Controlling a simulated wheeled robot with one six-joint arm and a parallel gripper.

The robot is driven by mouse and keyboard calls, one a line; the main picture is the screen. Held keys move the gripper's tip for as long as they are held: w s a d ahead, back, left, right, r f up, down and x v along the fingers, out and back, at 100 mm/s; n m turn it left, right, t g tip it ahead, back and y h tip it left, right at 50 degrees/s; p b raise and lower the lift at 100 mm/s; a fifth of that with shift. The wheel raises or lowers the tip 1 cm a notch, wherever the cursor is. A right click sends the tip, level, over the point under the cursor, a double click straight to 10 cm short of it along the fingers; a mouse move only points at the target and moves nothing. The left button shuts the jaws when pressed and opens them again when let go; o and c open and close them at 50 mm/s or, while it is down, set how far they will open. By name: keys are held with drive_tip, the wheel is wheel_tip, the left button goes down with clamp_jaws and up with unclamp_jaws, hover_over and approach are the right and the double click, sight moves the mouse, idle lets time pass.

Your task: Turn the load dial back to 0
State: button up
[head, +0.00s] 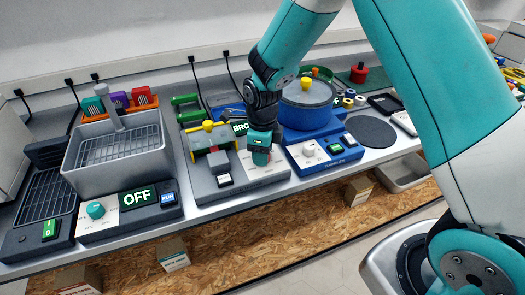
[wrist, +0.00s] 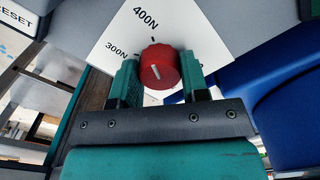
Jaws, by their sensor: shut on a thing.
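The load dial (wrist: 159,67) is a red round knob with a short white pointer line, on a white plate (wrist: 112,34) marked 300N and 400N. My gripper (wrist: 160,80) is shut on the dial, one green finger on each side of it. Which mark the pointer line meets is hard to tell, and the 0 mark is not visible. In the head view my gripper (head: 260,158) is down at the front of the grey machine (head: 236,188) and hides most of the dial. A dark display on that machine reads "BRO", its rest hidden behind my arm.
Left stands a grey basket unit (head: 118,160) with a teal knob (head: 95,210) and an OFF display. Right is a blue unit (head: 325,150) with a white knob (head: 309,148) and a blue pot (head: 307,108). A yellow-handled clamp (head: 210,136) is close left of my gripper.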

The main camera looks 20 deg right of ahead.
drive_tip(key=n, duration=0.5)
drive_tip(key=shift+r+n+p, duration=0.1)
drive_tip(key=shift+n+p, duration=0.2)
drive_tip(key=n, duration=0.6)
drive_tip(key=n+p, duration=0.1)
drive_tip(key=n, duration=0.5)
drive_tip(key=shift+n, duration=0.4)
drive_tip(key=n, duration=1.1)
drive_tip(key=shift+n, duration=0.4)
drive_tip(key=n, duration=0.6)
drive_tip(key=shift+w, duration=0.1)
drive_tip(key=n, duration=0.5)
drive_tip(key=shift+n+p, duration=0.3)
drive_tip(key=n, duration=0.5)
drive_tip(key=shift+n, duration=0.3)
